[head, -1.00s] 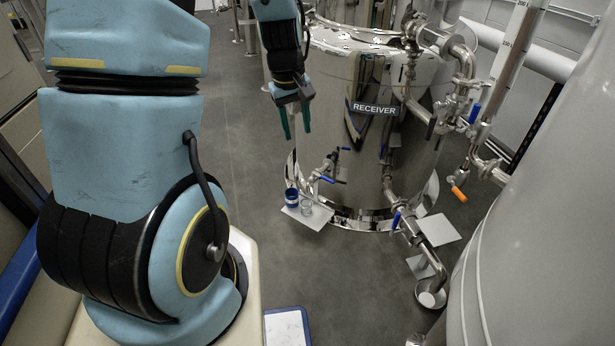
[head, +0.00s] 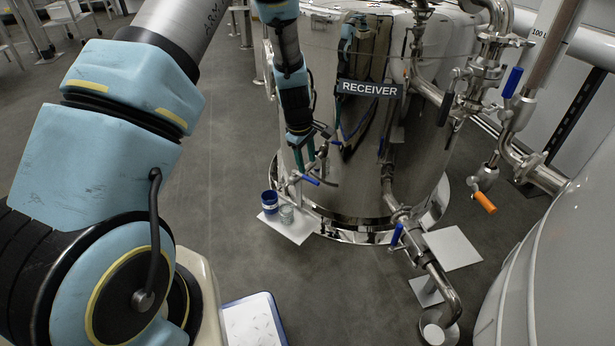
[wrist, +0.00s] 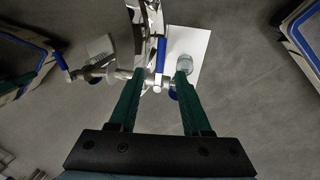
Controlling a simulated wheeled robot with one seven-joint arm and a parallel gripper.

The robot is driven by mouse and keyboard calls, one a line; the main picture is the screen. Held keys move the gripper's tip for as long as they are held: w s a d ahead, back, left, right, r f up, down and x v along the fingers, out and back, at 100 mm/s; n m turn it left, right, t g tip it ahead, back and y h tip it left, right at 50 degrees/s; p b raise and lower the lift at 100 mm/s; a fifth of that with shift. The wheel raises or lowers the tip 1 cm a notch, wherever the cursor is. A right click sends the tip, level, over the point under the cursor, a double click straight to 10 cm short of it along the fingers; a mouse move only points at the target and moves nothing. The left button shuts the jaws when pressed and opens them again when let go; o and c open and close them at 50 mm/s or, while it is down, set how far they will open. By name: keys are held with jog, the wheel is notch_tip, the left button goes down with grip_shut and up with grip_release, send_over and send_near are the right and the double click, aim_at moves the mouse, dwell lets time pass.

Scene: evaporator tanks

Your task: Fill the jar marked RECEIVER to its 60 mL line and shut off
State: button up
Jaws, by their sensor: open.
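The RECEIVER label (head: 369,89) is on a shiny steel tank. A small clear jar (head: 287,214) stands on a white plate (head: 290,232) low at the tank's front left; no marking or fill level is readable on it. The jar also shows in the wrist view (wrist: 184,63), beside the right finger. Above the plate, a small outlet pipe has a blue-handled valve (head: 311,180). My gripper (head: 305,163) is open, pointing down over this outlet. In the wrist view a blue handle (wrist: 162,52) appears between its green fingers; contact cannot be told.
A blue cup (head: 269,200) stands beside the jar, partly hidden in the wrist view. Bigger pipework with a blue lever (head: 397,235) and an orange-handled valve (head: 485,203) lies to the right. A pale tank (head: 565,260) fills the right edge. Floor left of the plate is clear.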

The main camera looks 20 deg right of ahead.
aim_at(310, 178)
jog(key=f, duration=0.2)
jog(key=f+b, duration=0.1)
jog(key=f, duration=0.1)
jog(key=d+f, duration=0.1)
jog(key=f, duration=0.1)
jog(key=shift+w+f, duration=0.15)
jog(key=shift+w, duration=0.15)
grip_shut()
dwell(1.1)
